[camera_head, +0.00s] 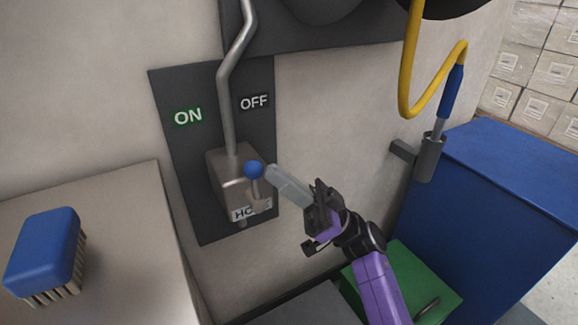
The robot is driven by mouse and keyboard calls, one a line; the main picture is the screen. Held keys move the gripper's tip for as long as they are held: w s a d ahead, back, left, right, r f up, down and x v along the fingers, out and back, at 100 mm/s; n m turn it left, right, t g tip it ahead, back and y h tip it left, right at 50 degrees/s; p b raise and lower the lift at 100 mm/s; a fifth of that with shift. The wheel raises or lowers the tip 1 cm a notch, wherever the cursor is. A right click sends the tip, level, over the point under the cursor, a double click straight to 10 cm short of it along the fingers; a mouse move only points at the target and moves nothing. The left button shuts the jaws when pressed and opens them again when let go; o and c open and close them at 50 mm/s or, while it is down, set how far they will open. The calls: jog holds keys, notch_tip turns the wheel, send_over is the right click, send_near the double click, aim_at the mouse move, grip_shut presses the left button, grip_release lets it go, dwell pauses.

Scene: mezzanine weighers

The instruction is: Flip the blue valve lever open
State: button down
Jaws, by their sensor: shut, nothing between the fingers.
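The valve lever has a round blue knob (254,169) on a short stalk, on the front of a grey metal box (227,178). The stalk stands nearly upright below the knob. The box is mounted on a dark wall panel (177,160) marked ON at the left and OFF at the right. My gripper (272,173) is shut and empty. Its pale fingertips are just right of the blue knob; I cannot tell whether they touch it. A label at the box's lower front begins with "HO"; the rest is not readable.
A grey pipe (226,105) rises from the box. At the left, a blue brush (45,252) lies on a light counter (125,210). At the right are a yellow hose (407,60), a holder (429,158) and a blue cabinet (490,190). A green box (400,262) sits below my arm.

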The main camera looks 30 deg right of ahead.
aim_at(256, 175)
jog(key=a+n+g+h+p, duration=0.1)
jog(key=p, duration=0.1)
jog(key=r+n+g+h+p, duration=0.1)
jog(key=g+p, duration=0.1)
jog(key=p, duration=0.1)
jog(key=a+r+n+g+p, duration=0.1)
jog(key=n+p, duration=0.1)
jog(key=p, duration=0.1)
jog(key=shift+a+g+h, duration=0.35)
jog(key=shift+g+h, duration=0.05)
jog(key=shift+a+f+g+p, duration=0.1)
jog(key=shift+a+g+p, duration=0.05)
jog(key=shift+g+p, duration=0.15)
jog(key=shift+a+f+p, duration=0.2)
jog(key=shift+a+p, duration=0.15)
jog(key=shift+p, duration=0.35)
jog(key=shift+a+f, duration=0.1)
jog(key=shift+a, duration=0.05)
